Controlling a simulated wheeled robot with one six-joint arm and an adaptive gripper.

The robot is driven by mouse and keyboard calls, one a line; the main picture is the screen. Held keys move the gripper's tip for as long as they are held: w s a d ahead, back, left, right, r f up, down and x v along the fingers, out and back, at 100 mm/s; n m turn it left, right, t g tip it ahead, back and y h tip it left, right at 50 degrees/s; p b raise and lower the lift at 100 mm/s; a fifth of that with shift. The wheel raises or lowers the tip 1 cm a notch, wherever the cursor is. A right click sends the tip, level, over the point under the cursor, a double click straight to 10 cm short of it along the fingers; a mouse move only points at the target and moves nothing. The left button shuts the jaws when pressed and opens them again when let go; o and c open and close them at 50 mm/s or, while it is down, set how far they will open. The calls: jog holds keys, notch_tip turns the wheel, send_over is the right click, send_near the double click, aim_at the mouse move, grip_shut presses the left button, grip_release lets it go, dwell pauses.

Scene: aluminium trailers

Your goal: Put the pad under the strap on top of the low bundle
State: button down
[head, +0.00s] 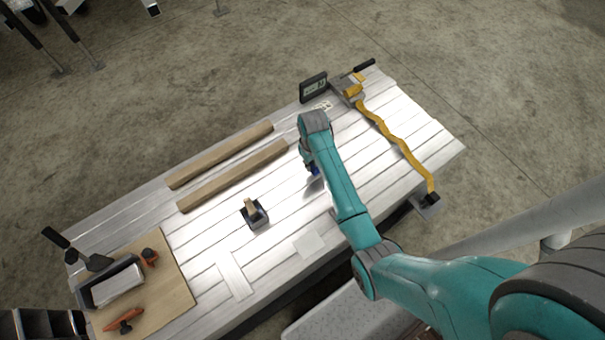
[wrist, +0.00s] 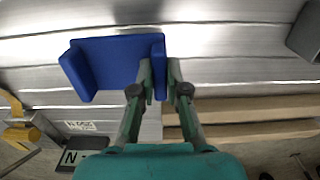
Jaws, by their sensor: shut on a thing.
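The blue pad (wrist: 110,62) is a bent piece with upturned ends. My gripper (wrist: 159,78) is shut on its right end in the wrist view, and the rest sticks out to the left. In the head view only a small blue part of the pad (head: 314,170) shows below my arm's end, above the bench. The yellow strap (head: 398,145) lies loose along the right of the bench, running from a ratchet (head: 348,88); its yellow part also shows in the wrist view (wrist: 18,108). I cannot make out a strapped low bundle in either view.
Two wooden beams (head: 232,175) lie left of my gripper on the slatted metal bench (head: 205,232). A small dark box (head: 254,217) and a small display (head: 313,87) stand nearby. A wooden board (head: 172,285) with tools and a tray is at the left end.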

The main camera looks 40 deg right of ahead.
jog(key=shift+f, duration=3.45)
jog(key=c, duration=1.2)
grip_release()
jog(key=shift+f, duration=0.1)
notch_tip(320, 180, up, 12)
jog(key=shift+r, duration=0.1)
